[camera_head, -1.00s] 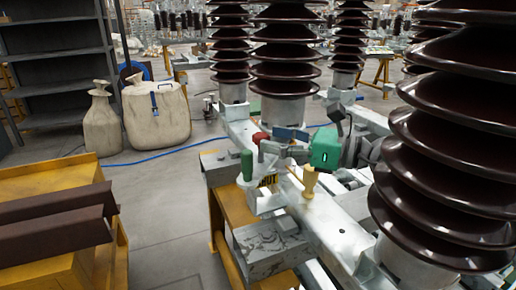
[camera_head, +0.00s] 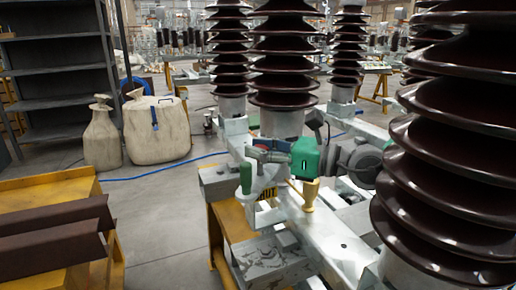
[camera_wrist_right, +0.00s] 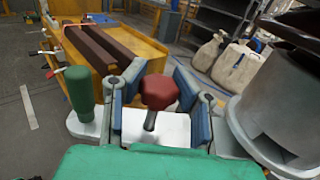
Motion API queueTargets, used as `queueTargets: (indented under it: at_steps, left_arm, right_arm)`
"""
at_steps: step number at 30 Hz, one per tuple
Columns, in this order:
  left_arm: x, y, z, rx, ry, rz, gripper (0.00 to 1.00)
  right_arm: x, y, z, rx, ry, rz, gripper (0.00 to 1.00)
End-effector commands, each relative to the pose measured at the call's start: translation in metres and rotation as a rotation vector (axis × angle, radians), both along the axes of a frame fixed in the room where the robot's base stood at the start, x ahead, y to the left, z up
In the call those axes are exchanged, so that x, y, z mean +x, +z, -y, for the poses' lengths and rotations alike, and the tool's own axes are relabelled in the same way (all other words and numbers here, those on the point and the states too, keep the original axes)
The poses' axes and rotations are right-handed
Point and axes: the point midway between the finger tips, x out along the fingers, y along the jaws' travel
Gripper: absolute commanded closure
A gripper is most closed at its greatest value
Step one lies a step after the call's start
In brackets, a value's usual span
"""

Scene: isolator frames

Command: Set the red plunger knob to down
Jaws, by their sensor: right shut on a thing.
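The red plunger knob (camera_wrist_right: 160,92) shows in the right wrist view as a rounded red head on a dark stem, above a pale metal plate. My right gripper (camera_wrist_right: 158,80) has its blue-padded fingers on both sides of the knob and is shut on it. In the head view my right gripper (camera_head: 266,155), with its green body, is at the mechanism in front of the insulators, and it hides the knob there. My left gripper is not in view.
A green handle (camera_head: 246,173) stands just left of my right gripper, and a tan knob (camera_head: 309,194) stands to its right. Large brown ribbed insulators (camera_head: 450,150) rise on the right and behind. A yellow stand with brown beams (camera_head: 55,225) is at the left.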

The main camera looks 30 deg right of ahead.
Motion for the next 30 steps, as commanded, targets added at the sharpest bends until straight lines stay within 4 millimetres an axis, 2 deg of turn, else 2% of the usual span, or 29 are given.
queueTargets:
  at_steps: [6, 13, 14, 15, 16, 26, 30]
  left_arm:
    - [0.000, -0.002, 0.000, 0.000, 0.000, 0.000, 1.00]
    - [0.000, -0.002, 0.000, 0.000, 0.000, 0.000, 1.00]
    - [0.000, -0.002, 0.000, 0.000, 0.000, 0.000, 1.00]
    - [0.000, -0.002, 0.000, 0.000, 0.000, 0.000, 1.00]
    - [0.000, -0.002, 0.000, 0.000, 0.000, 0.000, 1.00]
    - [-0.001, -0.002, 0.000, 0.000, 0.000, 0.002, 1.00]
    - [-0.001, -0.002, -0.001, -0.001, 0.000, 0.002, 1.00]
  right_arm:
    - [0.000, -0.026, 0.001, -0.002, -0.002, -0.008, 1.00]
    - [0.000, -0.029, 0.001, -0.004, -0.002, -0.011, 1.00]
    - [0.000, -0.029, 0.001, -0.004, -0.002, -0.012, 0.73]
    - [0.000, -0.029, 0.001, -0.004, -0.002, -0.012, 0.59]
    - [0.000, -0.029, 0.001, -0.004, -0.002, -0.012, 0.50]
    - [0.000, -0.026, 0.001, -0.002, -0.002, -0.005, 0.50]
    - [-0.007, -0.024, 0.008, 0.000, -0.006, -0.003, 0.50]
